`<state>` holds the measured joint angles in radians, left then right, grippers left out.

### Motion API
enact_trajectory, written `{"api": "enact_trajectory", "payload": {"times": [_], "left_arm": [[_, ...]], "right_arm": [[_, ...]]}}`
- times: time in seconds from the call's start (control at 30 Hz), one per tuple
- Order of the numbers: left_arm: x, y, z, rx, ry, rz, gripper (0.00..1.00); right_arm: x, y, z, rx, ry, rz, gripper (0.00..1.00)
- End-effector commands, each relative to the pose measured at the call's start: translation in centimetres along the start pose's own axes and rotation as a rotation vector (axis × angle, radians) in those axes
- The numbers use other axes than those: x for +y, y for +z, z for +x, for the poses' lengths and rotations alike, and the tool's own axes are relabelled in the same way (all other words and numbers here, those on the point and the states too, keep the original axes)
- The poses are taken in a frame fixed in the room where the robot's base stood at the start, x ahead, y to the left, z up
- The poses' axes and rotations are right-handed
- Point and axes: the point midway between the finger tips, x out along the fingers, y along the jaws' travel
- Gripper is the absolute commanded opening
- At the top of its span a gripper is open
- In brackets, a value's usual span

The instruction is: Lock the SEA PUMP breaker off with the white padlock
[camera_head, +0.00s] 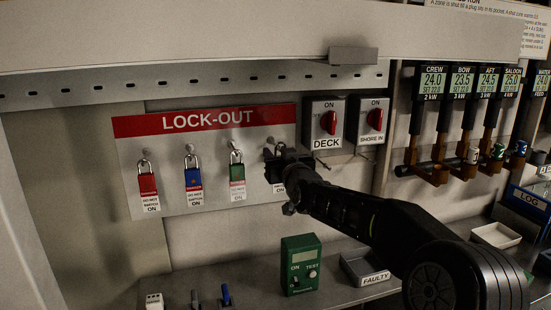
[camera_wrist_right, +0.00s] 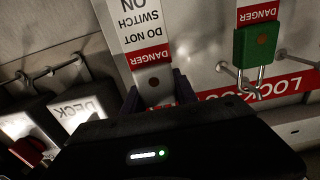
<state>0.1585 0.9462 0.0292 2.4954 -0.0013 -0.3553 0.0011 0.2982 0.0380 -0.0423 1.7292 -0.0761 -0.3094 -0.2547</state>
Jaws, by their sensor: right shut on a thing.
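My right gripper (camera_head: 276,160) is at the fourth place on the LOCK-OUT board (camera_head: 215,200), right of the red, blue and green padlocks. It is shut on the padlock there, whose body is mostly hidden by the fingers. A white and red DANGER tag (camera_wrist_right: 148,35) hangs from that padlock, upside down in the right wrist view between the fingertips (camera_wrist_right: 158,92). I cannot tell whether its shackle is still on the peg. No breaker marked SEA PUMP shows. My left gripper is out of view.
The green padlock (camera_head: 237,171) hangs close left of my gripper. The DECK switch (camera_head: 322,122) and SHORE IN switch (camera_head: 370,120) are close right. Below, a green tester (camera_head: 300,266) and a FAULTY tray (camera_head: 352,270) stand on the shelf. A beam (camera_head: 200,35) crosses above.

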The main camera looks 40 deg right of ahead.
Motion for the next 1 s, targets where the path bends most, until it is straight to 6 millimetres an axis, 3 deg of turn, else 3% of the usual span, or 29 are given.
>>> {"api": "enact_trajectory", "payload": {"times": [0.6, 0.8, 1.0], "left_arm": [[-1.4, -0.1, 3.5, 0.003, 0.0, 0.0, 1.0], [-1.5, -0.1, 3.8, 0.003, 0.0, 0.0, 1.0], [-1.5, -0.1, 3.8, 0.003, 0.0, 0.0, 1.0]], "right_arm": [[0.1, 0.0, -14.3, 0.007, 0.003, -0.002, 0.0], [0.0, 0.0, -16.2, 0.003, 0.0, -0.001, 0.0], [0.0, -0.1, -16.4, 0.003, 0.0, -0.001, 0.0]]}}
